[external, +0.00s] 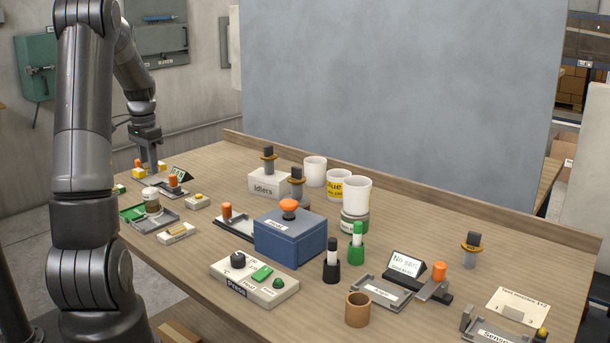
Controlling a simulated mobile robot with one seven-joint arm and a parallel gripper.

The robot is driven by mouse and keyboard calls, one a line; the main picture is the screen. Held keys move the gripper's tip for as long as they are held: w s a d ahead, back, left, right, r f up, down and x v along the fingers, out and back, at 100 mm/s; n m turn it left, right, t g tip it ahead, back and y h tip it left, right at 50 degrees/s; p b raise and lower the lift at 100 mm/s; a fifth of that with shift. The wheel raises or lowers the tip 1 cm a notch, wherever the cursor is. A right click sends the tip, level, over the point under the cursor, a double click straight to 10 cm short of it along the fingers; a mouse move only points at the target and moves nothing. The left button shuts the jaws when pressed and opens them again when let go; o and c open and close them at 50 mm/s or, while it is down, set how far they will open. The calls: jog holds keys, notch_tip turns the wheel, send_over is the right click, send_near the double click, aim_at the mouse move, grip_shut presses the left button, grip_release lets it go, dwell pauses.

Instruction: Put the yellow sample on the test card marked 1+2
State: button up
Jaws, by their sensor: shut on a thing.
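My gripper (152,168) is low over the far left end of the table, fingers pointing down. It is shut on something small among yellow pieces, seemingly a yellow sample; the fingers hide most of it. One yellow block (138,173) shows left of the fingertips and another yellow piece (162,168) just right of them. A pale card (517,306) with a printed line ending in what looks like 1+2 lies flat at the right front of the table, far from my gripper. A small upright tab or pale block shows on its lower edge.
Between them stand a blue box (290,240) with an orange knob, a white control panel (254,280), cups (356,194), black and green markers (331,262), a brown cup (358,309) and a dark display stand (407,266). A low ledge (420,197) runs along the back edge.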

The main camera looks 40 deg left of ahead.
notch_tip(320, 180, up, 6)
jog(key=shift+r, duration=0.1)
jog(key=w+d+m, duration=0.5)
jog(key=w+d, duration=1.8)
jog(key=d, duration=0.2)
jog(key=w+d+m, duration=0.1)
jog(key=w+d, duration=0.1)
jog(key=d, duration=0.6)
jog(key=w+d, duration=0.3)
jog(key=d, duration=0.4)
jog(key=s+d+m, duration=0.2)
jog(key=d+m, duration=0.2)
jog(key=d, duration=2.4)
jog(key=s+d+m, duration=0.2)
jog(key=s+d, duration=0.6)
jog(key=d, duration=0.5)
jog(key=s+d+m, duration=0.2)
jog(key=s+d, duration=0.6)
jog(key=d, duration=0.6)
send_over(504, 301)
jog(key=shift+n, duration=0.3)
jog(key=f, duration=1.2)
jog(key=shift+s+d+f, duration=0.1)
jog(key=shift+s+d, duration=0.1)
jog(key=shift+s, duration=0.15)
jog(key=shift+w+a+f, duration=0.15)
jog(key=shift+w+f, duration=0.15)
jog(key=shift+w, duration=0.1)
jog(key=shift+f, duration=1.9)
